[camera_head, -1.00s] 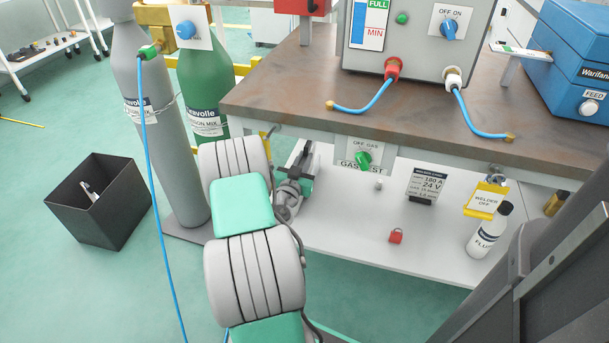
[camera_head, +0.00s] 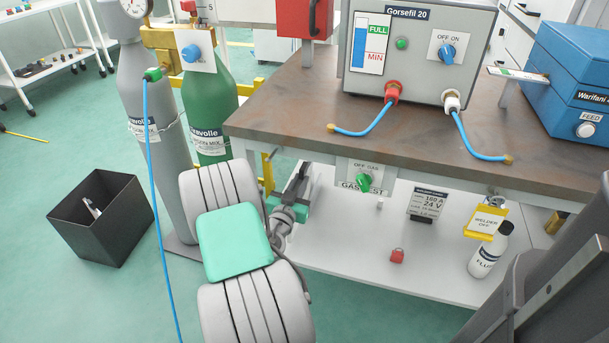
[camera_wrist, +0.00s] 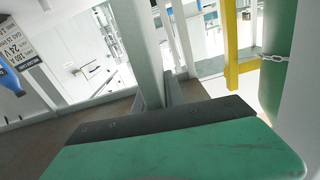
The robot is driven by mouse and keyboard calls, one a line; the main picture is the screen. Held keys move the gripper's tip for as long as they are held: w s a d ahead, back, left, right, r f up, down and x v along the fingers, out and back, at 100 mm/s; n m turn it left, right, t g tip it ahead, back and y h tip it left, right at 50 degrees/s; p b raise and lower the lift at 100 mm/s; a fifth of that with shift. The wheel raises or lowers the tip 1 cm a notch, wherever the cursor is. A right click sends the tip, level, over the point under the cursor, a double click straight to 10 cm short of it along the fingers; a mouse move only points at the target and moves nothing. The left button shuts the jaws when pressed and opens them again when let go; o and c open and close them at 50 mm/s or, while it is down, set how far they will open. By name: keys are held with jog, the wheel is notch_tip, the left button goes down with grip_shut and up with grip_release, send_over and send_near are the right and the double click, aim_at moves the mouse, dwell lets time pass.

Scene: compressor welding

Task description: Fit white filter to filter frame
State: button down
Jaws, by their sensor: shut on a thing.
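My gripper (camera_head: 300,180) is low beside the left end of the workbench, under its top edge. Its dark jaws show small in the head view and are partly covered by my arm. In the wrist view the dark finger part (camera_wrist: 178,92) shows beyond my green housing. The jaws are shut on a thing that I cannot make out. A pale upright bar crosses the wrist view behind the jaws; I cannot tell whether it is held or is a bench leg. I cannot identify a white filter or a filter frame in either view.
The workbench (camera_head: 290,110) carries a grey welding unit (camera_head: 415,55) and a blue feeder box (camera_head: 585,65).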

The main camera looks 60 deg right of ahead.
jog(key=s+a+b, duration=0.2)
jog(key=a, duration=1)
